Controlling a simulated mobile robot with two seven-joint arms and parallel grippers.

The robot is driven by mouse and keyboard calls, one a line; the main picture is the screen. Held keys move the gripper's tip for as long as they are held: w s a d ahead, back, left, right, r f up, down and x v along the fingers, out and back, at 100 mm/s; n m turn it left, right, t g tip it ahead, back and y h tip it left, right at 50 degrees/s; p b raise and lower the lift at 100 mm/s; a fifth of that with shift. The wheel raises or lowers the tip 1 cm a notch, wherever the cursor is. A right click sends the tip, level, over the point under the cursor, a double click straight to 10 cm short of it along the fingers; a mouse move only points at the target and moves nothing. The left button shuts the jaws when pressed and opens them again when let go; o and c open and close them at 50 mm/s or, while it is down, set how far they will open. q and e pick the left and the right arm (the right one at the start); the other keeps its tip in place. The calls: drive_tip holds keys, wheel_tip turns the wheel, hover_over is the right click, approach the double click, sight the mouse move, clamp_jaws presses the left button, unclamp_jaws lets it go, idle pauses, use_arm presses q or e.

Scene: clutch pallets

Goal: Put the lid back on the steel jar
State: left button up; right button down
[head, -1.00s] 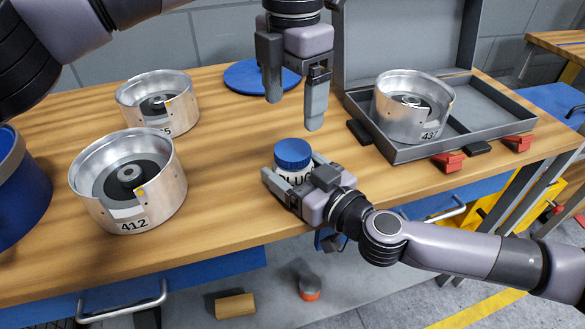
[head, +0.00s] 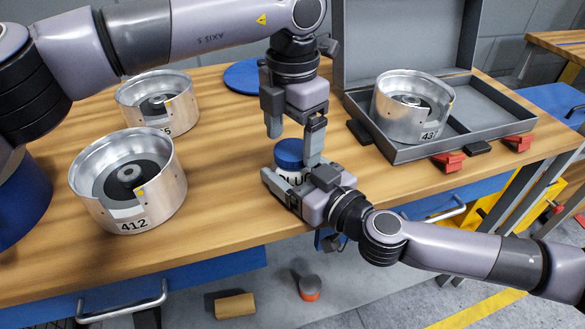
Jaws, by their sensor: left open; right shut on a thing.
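A small jar (head: 292,178) with a pale body and dark lettering stands near the table's front edge. A blue lid (head: 289,151) sits on its top; whether it is seated cannot be told. My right gripper (head: 294,175) is shut on the jar's body from the front right. My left gripper (head: 294,146) points down from above and is open, one fingertip behind the lid's left side and one at its right side. Whether those fingertips touch the lid cannot be told. The open steel housings are numbered, one (head: 130,180) marked 412, and another (head: 160,103) behind it.
A third steel housing (head: 411,108) stands in an open grey case (head: 495,120) with red latches on the right. A flat blue disc (head: 255,76) lies at the back, partly hidden by my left arm. The wooden tabletop (head: 225,190) is clear left of the jar.

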use_arm(q)
drive_tip(key=shift+f, duration=0.55)
use_arm(e)
drive_tip(key=shift+f, duration=0.25)
use_arm(q)
drive_tip(key=c, duration=1.1)
drive_tip(key=o, duration=1.2)
drive_tip(key=shift+o, duration=0.2)
drive_tip(key=shift+r, duration=0.1)
wheel_tip(320, 180, up, 12)
